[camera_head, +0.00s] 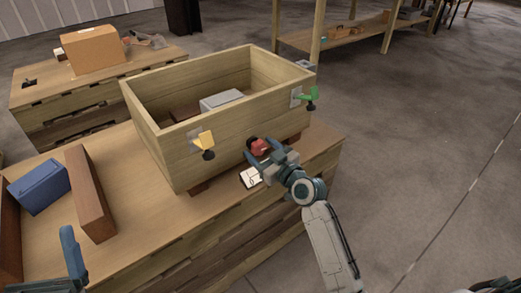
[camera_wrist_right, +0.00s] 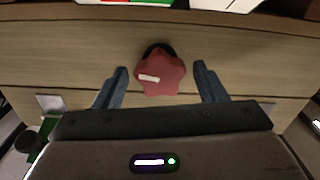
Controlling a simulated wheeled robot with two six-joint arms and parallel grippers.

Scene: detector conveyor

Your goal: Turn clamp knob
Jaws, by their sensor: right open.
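The red clamp knob (camera_head: 259,146) sits on the front wall of a wooden box (camera_head: 215,150). In the right wrist view the knob (camera_wrist_right: 165,77) is star-shaped with a white mark on its face. My right gripper (camera_head: 262,153) is open in front of the box, with the knob between its fingers. The wrist view shows a gap between the knob and each blue finger. A blue finger of my left gripper (camera_head: 70,252) shows at the lower left, far from the knob; its opening cannot be made out.
A yellow clamp (camera_head: 203,141) and a green clamp (camera_head: 309,96) are on the box's front wall. A blue box (camera_head: 39,187) and a brown block (camera_head: 90,195) lie at left on the wooden bench (camera_head: 140,215).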

